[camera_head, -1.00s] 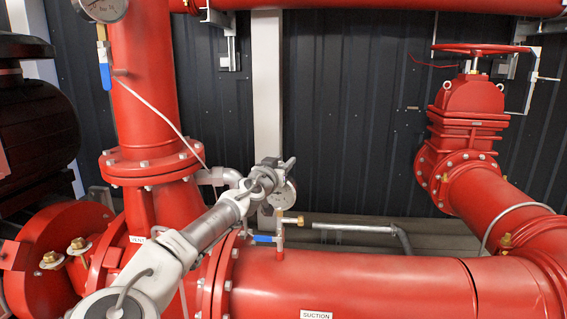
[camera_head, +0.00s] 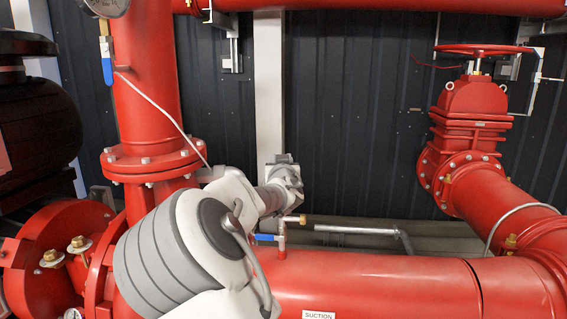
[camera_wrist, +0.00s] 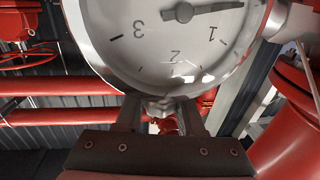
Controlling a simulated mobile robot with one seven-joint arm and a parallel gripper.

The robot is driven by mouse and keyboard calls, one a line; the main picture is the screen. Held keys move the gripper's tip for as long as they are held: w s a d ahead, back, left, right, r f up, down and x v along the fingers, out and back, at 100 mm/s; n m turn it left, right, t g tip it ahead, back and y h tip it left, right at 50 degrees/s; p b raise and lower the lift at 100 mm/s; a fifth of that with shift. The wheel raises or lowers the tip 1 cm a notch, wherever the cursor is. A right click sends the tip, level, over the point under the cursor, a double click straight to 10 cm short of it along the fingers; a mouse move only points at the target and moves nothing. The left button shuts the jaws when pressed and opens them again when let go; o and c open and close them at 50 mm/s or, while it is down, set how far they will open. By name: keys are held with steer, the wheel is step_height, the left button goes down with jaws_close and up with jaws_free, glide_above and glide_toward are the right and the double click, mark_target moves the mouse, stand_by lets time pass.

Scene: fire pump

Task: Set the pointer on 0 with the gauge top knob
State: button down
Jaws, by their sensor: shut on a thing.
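The white gauge (camera_wrist: 160,60) fills the top of the wrist view with its dial upside down. The numbers 1, 2 and 3 are readable; the 0 is out of frame. The dark pointer (camera_wrist: 215,8) points right and slightly up, a little beyond the 1 on the side away from the 2. The top knob (camera_wrist: 160,104) is at the gauge's rim, between the fingers of my gripper (camera_wrist: 160,118). My gripper is shut on it. In the head view my gripper (camera_head: 285,172) is at the white post, and my arm hides the gauge.
A small valve with a blue lever (camera_head: 268,238) stands close to my gripper, above the red suction pipe (camera_head: 370,285). A grey pipe (camera_head: 355,229) lies to its right. A large red vertical pipe (camera_head: 148,90) stands to the left.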

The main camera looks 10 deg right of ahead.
steer(key=a+n+g+y+p, duration=0.1)
steer(key=n+g+y+p, duration=0.1)
steer(key=n+y+p, duration=0.1)
steer(key=n+g+y+p, duration=0.2)
steer(key=n+y+p, duration=0.2)
steer(key=y, duration=0.4)
steer(key=s+a+n+g+y+p, duration=0.1)
steer(key=n+g+y+p, duration=0.2)
steer(key=n+y+p, duration=0.1)
steer(key=shift+s+a+r+n+y, duration=0.1)
steer(key=shift+a+r+n+y, duration=0.1)
steer(key=shift+n+y, duration=0.3)
steer(key=shift+a+r+n+y, duration=0.15)
steer(key=shift+n+y, duration=0.15)
steer(key=shift+y, duration=0.4)
steer(key=shift+s+a+f+n+g+y+p, duration=0.1)
steer(key=shift+s+f+n+g+y+p, duration=0.1)
steer(key=shift+n+g+y+p, duration=0.7)
steer(key=shift+s+a+f+n+g+y+p, duration=0.2)
steer(key=shift+n+g, duration=0.45)
steer(key=shift+g, duration=0.7)
steer(key=shift+s+a+n+g+y+p, duration=0.15)
steer(key=shift+n+g+y+p, duration=0.25)
steer(key=shift+n+g+p, duration=0.55)
steer(key=shift+s+g, duration=0.1)
steer(key=shift+g, duration=0.4)
steer(key=c, duration=0.5)
jaws_free()
